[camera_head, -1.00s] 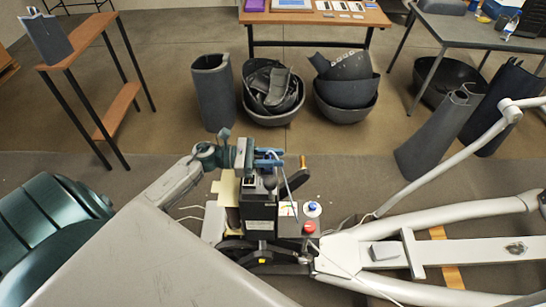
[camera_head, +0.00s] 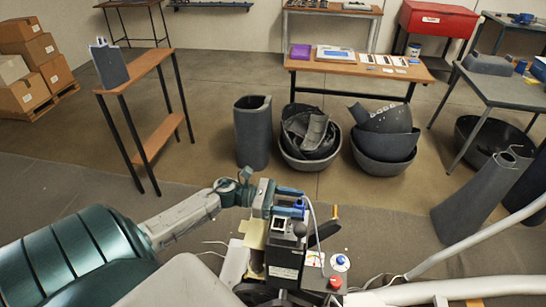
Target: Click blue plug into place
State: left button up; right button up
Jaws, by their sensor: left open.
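The blue plug (camera_head: 291,210) is at the top of the dark console of the elliptical machine (camera_head: 285,256), with a grey cable running down its right side. A second blue bar-like part (camera_head: 289,191) lies just above it; I cannot tell whether they are one piece. My left gripper (camera_head: 266,198) reaches in from the left at the console top, right beside the blue parts. It is open. Its fingertips partly overlap the blue parts, so contact and how far the plug is seated cannot be told. My right gripper is not in view.
A red knob (camera_head: 335,282) and a blue-and-white knob (camera_head: 340,262) are on the console's right. White frame tubes (camera_head: 440,291) extend right. Dark bins (camera_head: 308,140) stand behind, with a wooden table (camera_head: 350,66) farther back. A narrow wooden stand (camera_head: 137,72) is at left. Open floor lies between.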

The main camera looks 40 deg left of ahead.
pick_arm(q)
jog(key=b+v, duration=0.1)
jog(key=v, duration=0.4)
jog(key=shift+s+a+f, duration=0.1)
jog(key=shift+s+a, duration=0.05)
jog(key=shift+a, duration=0.05)
jog(key=shift+b+v, duration=0.3)
jog(key=shift+v, duration=0.55)
